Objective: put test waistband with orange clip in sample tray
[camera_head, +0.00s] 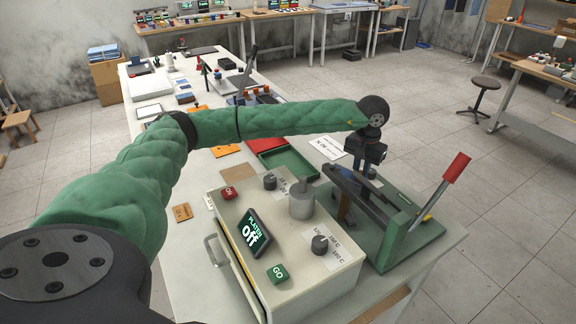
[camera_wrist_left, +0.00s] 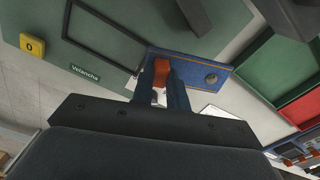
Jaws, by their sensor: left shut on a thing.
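My left gripper (camera_head: 370,156) is over the green base of the lever press, partly hidden behind the press frame in the head view. In the left wrist view its fingers (camera_wrist_left: 167,92) are shut at the orange clip (camera_wrist_left: 161,70) of a blue waistband (camera_wrist_left: 203,72) with orange stitching and a round metal button. I cannot tell whether the waistband touches the green base below. A green tray (camera_head: 291,168) lies left of the gripper, beside a red tray (camera_head: 262,145); both show in the wrist view at right. Which is the sample tray I cannot tell. My right gripper is not in view.
The lever press (camera_head: 397,240) with a red handle (camera_head: 456,166) stands at the table's right end. A cream heater box (camera_head: 285,255) with knobs and an "off" display stands in front. Papers and tools cover the table farther back.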

